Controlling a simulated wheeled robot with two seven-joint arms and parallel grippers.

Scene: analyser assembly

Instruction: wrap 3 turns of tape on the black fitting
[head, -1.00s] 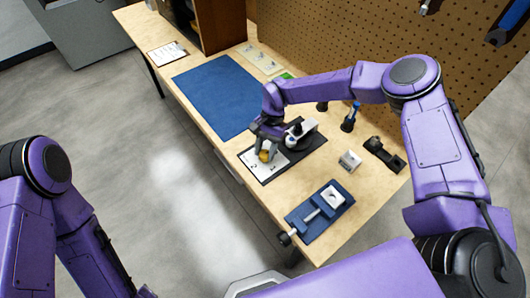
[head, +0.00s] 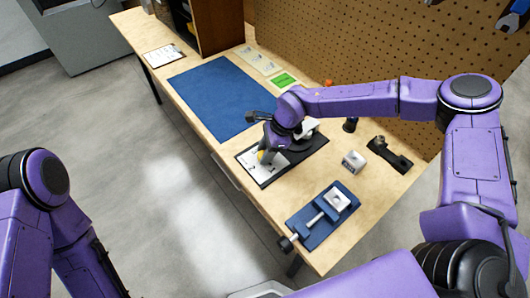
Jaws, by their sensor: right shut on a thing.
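My right gripper (head: 268,151) is low over the dark mat with a white card (head: 250,165), near the front edge of the bench. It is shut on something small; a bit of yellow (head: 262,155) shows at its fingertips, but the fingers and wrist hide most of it. A white and dark device (head: 306,130) stands just behind the gripper, partly covered by my right arm. I cannot make out the tape, nor tell for sure which dark part is the black fitting. My left arm shows at the left, but its gripper is out of the picture.
A blue vise plate (head: 318,222) lies at the bench's near right end. A white block (head: 353,161) and a black bracket (head: 390,155) lie behind it. A blue mat (head: 225,97) lies clear to the left. A pegboard (head: 340,45) rises behind.

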